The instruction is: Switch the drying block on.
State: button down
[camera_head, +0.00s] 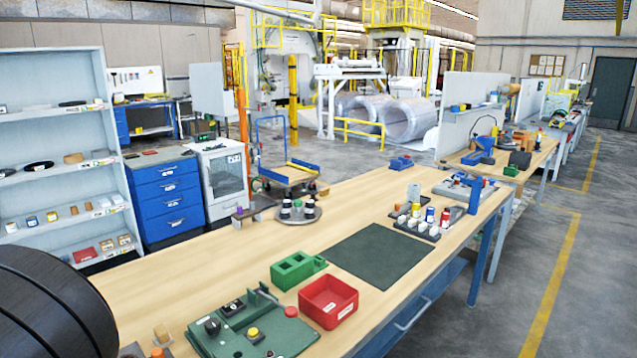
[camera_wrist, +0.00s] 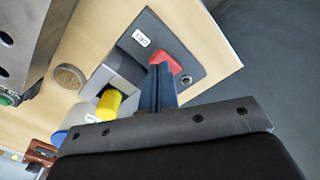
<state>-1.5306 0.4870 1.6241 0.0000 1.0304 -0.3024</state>
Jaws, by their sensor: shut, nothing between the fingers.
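In the wrist view, a dark grey plate with a white label holds a red switch (camera_wrist: 172,60). I take this unit for the drying block (camera_wrist: 190,62), with a paler grey block (camera_wrist: 127,68) beside the switch. A yellow cylinder (camera_wrist: 108,104) sticks out at the pale block's near side. My gripper (camera_wrist: 161,72) is shut and empty. Its dark blue fingers reach the red switch and overlap it in the picture; I cannot tell whether they touch or which way the switch is set. I cannot make out my gripper or this unit in the head view.
In the wrist view, a round disc (camera_wrist: 69,77) and a metal plate with holes (camera_wrist: 32,40) lie to the left; grey floor shows beyond the table edge at right. In the head view, a red bin (camera_head: 328,302) and a dark mat (camera_head: 380,255) are on the wooden bench.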

jog(key=shift+f, duration=1)
dwell(0.7)
jog(key=shift+r, duration=3.5)
